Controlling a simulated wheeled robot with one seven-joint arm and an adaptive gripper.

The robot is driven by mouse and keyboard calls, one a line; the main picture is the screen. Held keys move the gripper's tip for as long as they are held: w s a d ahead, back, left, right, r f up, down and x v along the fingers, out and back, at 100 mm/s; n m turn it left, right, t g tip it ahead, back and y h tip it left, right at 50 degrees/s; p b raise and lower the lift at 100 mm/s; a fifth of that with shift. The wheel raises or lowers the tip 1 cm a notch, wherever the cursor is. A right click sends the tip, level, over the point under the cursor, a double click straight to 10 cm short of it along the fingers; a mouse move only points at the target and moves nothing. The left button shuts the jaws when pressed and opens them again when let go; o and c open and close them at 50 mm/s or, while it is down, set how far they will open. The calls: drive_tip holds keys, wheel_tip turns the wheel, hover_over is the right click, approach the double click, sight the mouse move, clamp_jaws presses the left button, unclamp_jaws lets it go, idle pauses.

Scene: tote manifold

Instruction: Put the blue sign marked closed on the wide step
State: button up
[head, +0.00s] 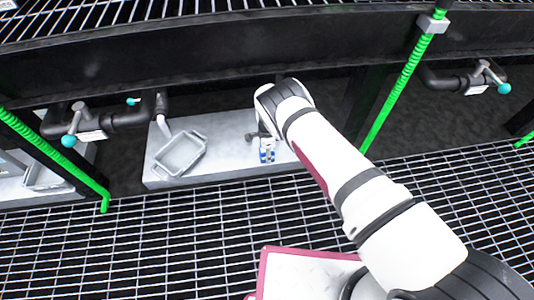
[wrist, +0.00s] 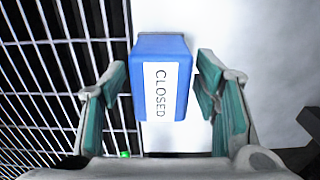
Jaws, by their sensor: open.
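The blue sign (wrist: 160,46) has a white label reading CLOSED. In the wrist view it sits between the two fingers of my gripper (wrist: 161,76), which are spread with a gap at each side. In the head view the small blue sign (head: 267,156) shows at the front edge of a wide pale step (head: 225,163), below my gripper (head: 265,139). The sign's underside is hidden, so I cannot tell its exact contact with the step. In the wrist view the pale step surface (wrist: 255,60) lies behind and right of the sign.
A grey tote (head: 180,154) sits on the step, left of the sign. Dark pipes with teal-knobbed valves (head: 68,141) run above, at left and right. Green posts (head: 400,88) stand beside the step. Open metal grating (head: 170,240) lies in front.

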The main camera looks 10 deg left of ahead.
wheel_tip(320, 180, up, 6)
drive_tip(key=shift+f+p, duration=0.2)
drive_tip(key=shift+p, duration=0.85)
